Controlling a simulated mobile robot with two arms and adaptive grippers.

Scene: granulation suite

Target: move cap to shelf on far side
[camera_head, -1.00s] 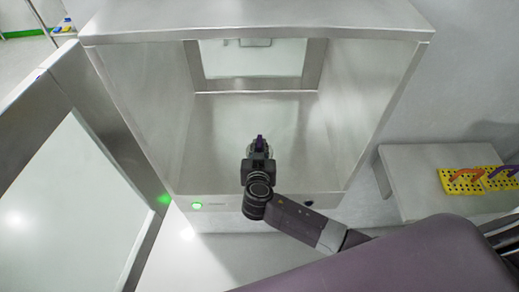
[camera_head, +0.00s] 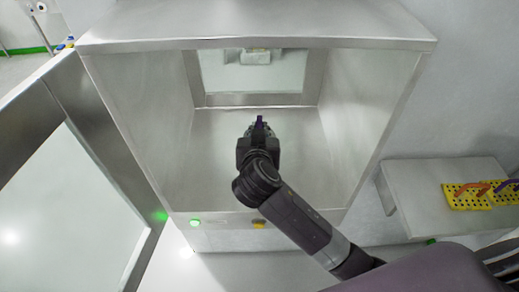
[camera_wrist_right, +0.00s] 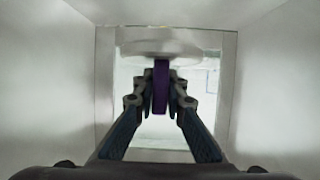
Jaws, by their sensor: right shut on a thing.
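My right gripper (camera_head: 260,128) is inside the open steel chamber (camera_head: 165,130), above its floor. It is shut on a purple upright piece (camera_wrist_right: 161,90), seen between its fingertips in the right wrist view. I take this to be the cap's handle; a pale, rounded metallic shape (camera_wrist_right: 150,46) beyond it may be the cap's body. My left gripper is not in view.
The chamber door (camera_head: 60,200) stands open at the left. Side walls flank my right arm, with free room on both sides. A green light (camera_head: 195,222) glows on the front sill. A side table (camera_head: 425,190) at the right carries yellow racks (camera_head: 465,198) with orange and purple handles.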

